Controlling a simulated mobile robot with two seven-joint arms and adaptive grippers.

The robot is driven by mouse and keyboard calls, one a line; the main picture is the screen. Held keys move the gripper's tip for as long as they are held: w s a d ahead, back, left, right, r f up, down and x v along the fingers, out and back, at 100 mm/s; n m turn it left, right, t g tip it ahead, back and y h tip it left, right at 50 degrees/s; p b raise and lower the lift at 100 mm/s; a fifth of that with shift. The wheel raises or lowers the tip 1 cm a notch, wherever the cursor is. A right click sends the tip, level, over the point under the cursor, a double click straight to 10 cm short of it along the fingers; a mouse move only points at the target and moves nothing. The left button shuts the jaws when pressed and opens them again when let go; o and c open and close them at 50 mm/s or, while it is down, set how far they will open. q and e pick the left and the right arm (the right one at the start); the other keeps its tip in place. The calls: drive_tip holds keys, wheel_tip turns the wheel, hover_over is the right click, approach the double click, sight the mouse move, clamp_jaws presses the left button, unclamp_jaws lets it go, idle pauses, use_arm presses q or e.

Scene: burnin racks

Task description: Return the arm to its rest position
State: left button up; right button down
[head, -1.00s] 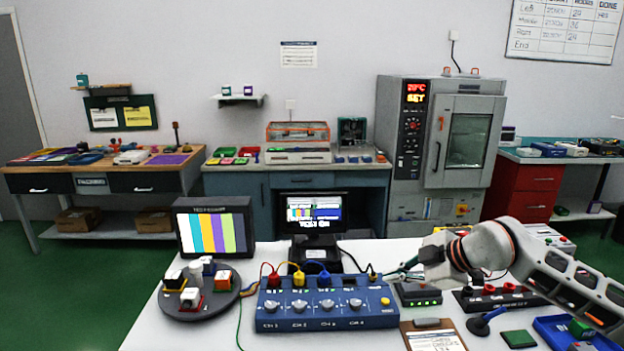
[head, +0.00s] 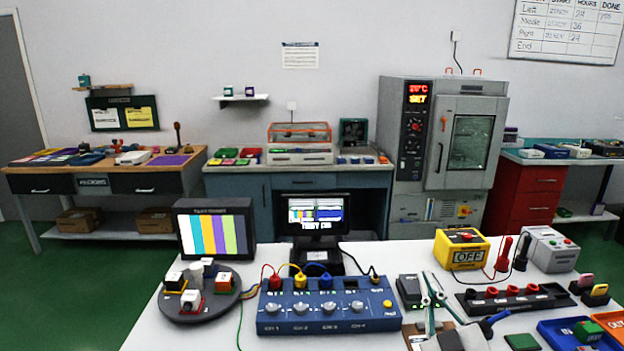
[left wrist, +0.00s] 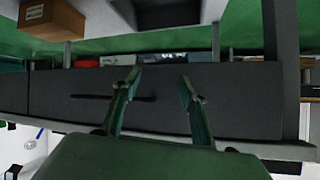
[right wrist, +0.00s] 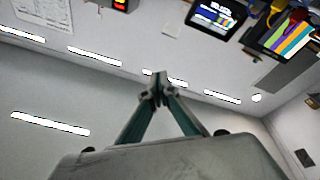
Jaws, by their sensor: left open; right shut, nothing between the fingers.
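My right gripper (head: 432,288) is at the lower middle right of the head view, over the white bench, its thin fingers pointing up the picture. Its fingertips meet in the right wrist view (right wrist: 158,88), shut with nothing between them. In the head view it overlaps the clipboard (head: 413,331) and shows beside a small black box (head: 410,287); its height above them is hard to tell. My left gripper is outside the head view. In the left wrist view (left wrist: 158,84) its fingers are apart and empty, in front of a dark drawer front (left wrist: 190,95).
The white bench (head: 240,335) carries a blue four-channel unit (head: 325,312), a round dark tray (head: 222,307), a yellow box reading OFF (head: 463,249), a black strip with red parts (head: 515,300) and blue trays (head: 556,330). Cables run over the bench. An oven (head: 448,140) stands behind.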

drive_tip(key=s+d+f+m+g+h, duration=0.1)
drive_tip(key=s+d+f+g+h, duration=0.3)
drive_tip(key=f, duration=0.3)
drive_tip(key=s+d+f+m+g+h, duration=0.1)
drive_tip(key=s+d+f+g, duration=0.1)
drive_tip(key=s+d+f, duration=0.4)
drive_tip(key=s+d+f+n+g, duration=0.2)
drive_tip(key=s+d+f+g, duration=0.2)
drive_tip(key=s+f+g, duration=0.7)
use_arm(q)
drive_tip(key=s+f, duration=0.2)
drive_tip(key=f, duration=0.1)
drive_tip(key=shift+s+d+g, duration=0.15)
drive_tip(key=shift+d+g, duration=0.2)
drive_tip(key=shift+g, duration=0.05)
use_arm(e)
drive_tip(key=a+f+m+t+y, duration=0.2)
drive_tip(key=a+f+t+y, duration=0.4)
drive_tip(key=a+f, duration=0.9)
drive_tip(key=shift+s+a+f+t+y, duration=0.25)
drive_tip(key=shift+a+t+y, duration=0.15)
drive_tip(key=shift+a+t, duration=0.2)
use_arm(q)
drive_tip(key=shift+r, duration=0.15)
idle(2.1)
